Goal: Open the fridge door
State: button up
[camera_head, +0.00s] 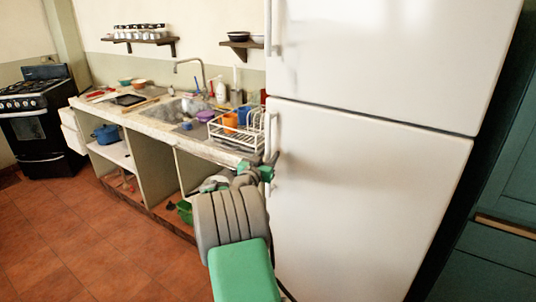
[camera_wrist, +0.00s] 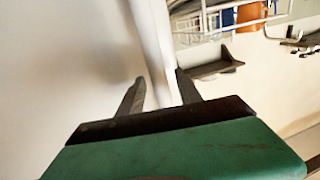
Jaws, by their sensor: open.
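The white fridge has an upper door (camera_head: 375,60) and a larger lower door (camera_head: 365,200), both closed. An upright white handle (camera_head: 273,135) is on the left edge of the lower door. The upper door has its own handle (camera_head: 272,30). My gripper (camera_head: 270,167) is at the lower door's left edge, near the lower end of its handle. In the wrist view, my gripper (camera_wrist: 161,78) is open, its two dark fingers apart. A white upright strip (camera_wrist: 152,45), seemingly the handle, runs between them. I cannot tell whether the fingers touch it.
Left of the fridge, a counter (camera_head: 150,118) holds a sink and a white dish rack (camera_head: 238,133), close to my gripper. Dark green cabinets (camera_head: 500,220) stand on the right. A black stove (camera_head: 40,120) is far left. The tiled floor (camera_head: 75,240) is clear at lower left.

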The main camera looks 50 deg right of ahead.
jog(key=shift+w+d, duration=0.1)
jog(key=shift+d, duration=0.2)
jog(key=shift+c, duration=0.3)
grip_shut()
dwell(0.9)
